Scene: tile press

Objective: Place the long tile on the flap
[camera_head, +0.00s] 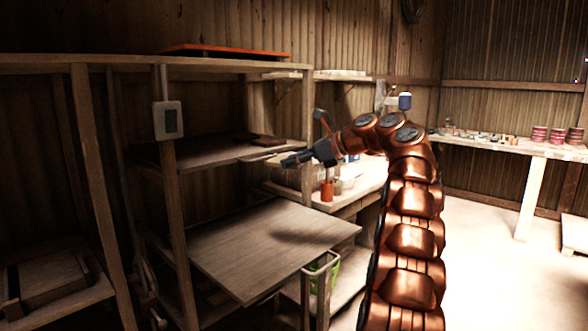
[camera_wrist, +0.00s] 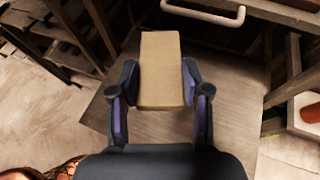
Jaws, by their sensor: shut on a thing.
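The long tile (camera_wrist: 160,62) is a tan, flat rectangular block in the wrist view. My gripper (camera_wrist: 160,82) is shut on its near part, one finger on each side, and the tile sticks out forward past the fingertips. The flap (camera_head: 268,245) is a broad wooden panel that slants out from the shelf frame in the head view. In the wrist view the flap (camera_wrist: 228,112) lies below the tile, apart from it. In the head view my gripper (camera_head: 290,160) is above the flap, beside the middle shelf; the tile is hard to make out there.
A wooden shelf (camera_head: 215,152) with a dark flat piece on it stands behind my gripper. An orange cup (camera_head: 326,190) stands on the workbench to the right. A white handle (camera_wrist: 205,14) shows beyond the tile in the wrist view. The flap's top is clear.

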